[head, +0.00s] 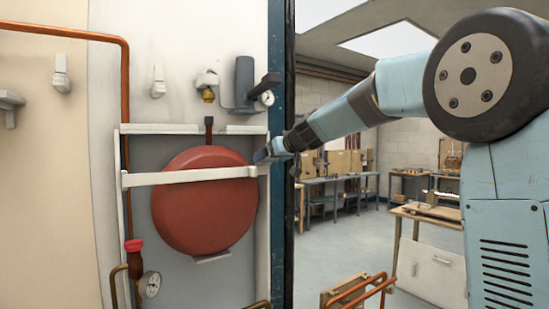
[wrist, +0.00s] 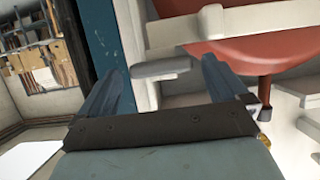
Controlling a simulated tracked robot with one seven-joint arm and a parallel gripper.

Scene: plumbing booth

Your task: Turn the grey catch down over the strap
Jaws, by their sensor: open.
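The red round vessel (head: 205,215) sits in a pale recessed frame, with the white strap (head: 190,175) across its front. The strap also shows in the wrist view (wrist: 265,20). There the grey catch (wrist: 160,68), a short rounded bar, lies beside the strap, with a gap between them in the picture. It appears between my fingertips; I cannot tell whether either finger touches it. My gripper (head: 266,153) is at the strap's right end in the head view, hiding the catch there. My gripper (wrist: 160,75) is open, fingers well apart.
A dark blue post (head: 277,80) edges the booth right beside my gripper. Above the frame are a grey cylinder (head: 244,80) and a gauge (head: 267,98). A red-handled valve (head: 134,246) and another gauge (head: 150,284) stand lower left. Benches stand in the room behind.

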